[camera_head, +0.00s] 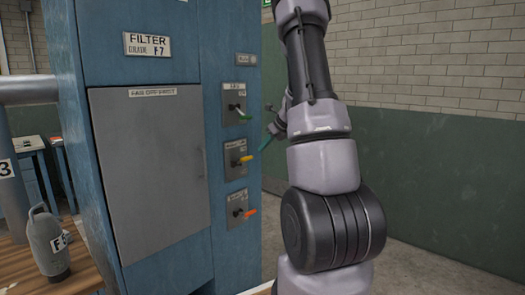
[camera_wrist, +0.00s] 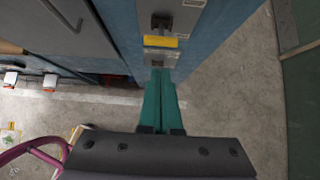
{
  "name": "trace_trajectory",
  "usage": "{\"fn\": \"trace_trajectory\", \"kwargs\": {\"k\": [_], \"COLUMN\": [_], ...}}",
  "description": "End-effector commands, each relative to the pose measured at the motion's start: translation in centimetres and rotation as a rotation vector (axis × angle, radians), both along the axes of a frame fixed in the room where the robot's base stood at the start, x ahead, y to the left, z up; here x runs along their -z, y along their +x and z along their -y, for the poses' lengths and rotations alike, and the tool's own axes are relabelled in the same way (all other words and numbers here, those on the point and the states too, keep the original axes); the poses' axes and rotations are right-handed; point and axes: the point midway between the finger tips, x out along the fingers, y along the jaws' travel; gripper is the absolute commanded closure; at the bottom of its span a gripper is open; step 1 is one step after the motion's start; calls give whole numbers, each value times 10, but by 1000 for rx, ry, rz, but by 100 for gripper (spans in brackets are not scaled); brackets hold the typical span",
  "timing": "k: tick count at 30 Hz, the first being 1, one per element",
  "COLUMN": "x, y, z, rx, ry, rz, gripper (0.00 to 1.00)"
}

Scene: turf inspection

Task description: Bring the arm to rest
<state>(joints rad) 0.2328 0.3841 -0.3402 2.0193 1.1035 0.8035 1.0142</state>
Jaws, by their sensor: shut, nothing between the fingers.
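My arm (camera_head: 318,150) rises through the right half of the head view, in front of the blue cabinet's right side. My gripper (camera_wrist: 161,74) shows in the wrist view with its two teal fingers together and nothing between them. In the head view only a teal finger (camera_head: 265,143) shows beside the cabinet edge; the rest is mostly hidden by my arm. The fingers point towards the cabinet's switch column, close to the yellow-handled switch (camera_head: 245,159). A yellow handle (camera_wrist: 160,41) also shows just beyond the fingertips in the wrist view; contact cannot be told.
The blue cabinet (camera_head: 225,70) carries a green-handled switch (camera_head: 243,117) above and an orange-handled one (camera_head: 249,212) below. A grey jug (camera_head: 48,245) stands on a wooden surface at left. Open floor (camera_head: 430,268) lies right, before a green-and-brick wall (camera_head: 440,180).

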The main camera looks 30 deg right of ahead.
Motion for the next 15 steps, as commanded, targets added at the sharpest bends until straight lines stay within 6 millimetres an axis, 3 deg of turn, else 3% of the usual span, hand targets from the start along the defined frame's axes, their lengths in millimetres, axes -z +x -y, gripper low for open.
{"fn": "trace_trajectory", "kwargs": {"k": [11,15], "x": [0,-13], "y": [0,-5], "z": [0,-13], "rx": [0,-60], "ry": [0,-29], "rz": [0,18], "gripper": [100,100]}}
